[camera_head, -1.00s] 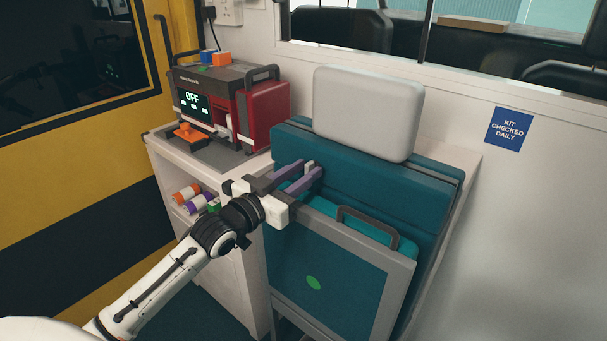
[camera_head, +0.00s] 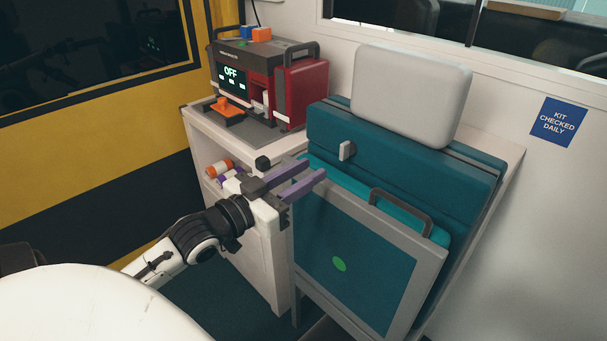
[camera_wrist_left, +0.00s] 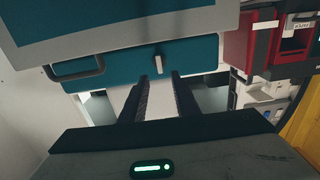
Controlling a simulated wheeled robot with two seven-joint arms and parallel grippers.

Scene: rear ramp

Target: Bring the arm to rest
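My left arm (camera_head: 195,240) comes in from the lower left in the head view. Its left gripper (camera_head: 314,172) is in front of the teal seat (camera_head: 405,150), above the upper left corner of its grey-framed panel (camera_head: 330,210). The two purple fingers are apart with nothing between them. In the left wrist view the fingers (camera_wrist_left: 160,77) also stand apart and empty, with the small grey latch (camera_wrist_left: 159,57) beyond them. In the head view the latch (camera_head: 347,150) shows clear of the gripper on the teal backrest. My right gripper is not in view.
A white cabinet (camera_head: 262,255) stands left of the seat, close to my left gripper. It carries a red and grey device (camera_head: 300,88) reading OFF and an orange knob (camera_head: 227,106). Rolls (camera_head: 219,168) lie on its shelf. A dark handle (camera_head: 402,208) sticks up beside the panel.

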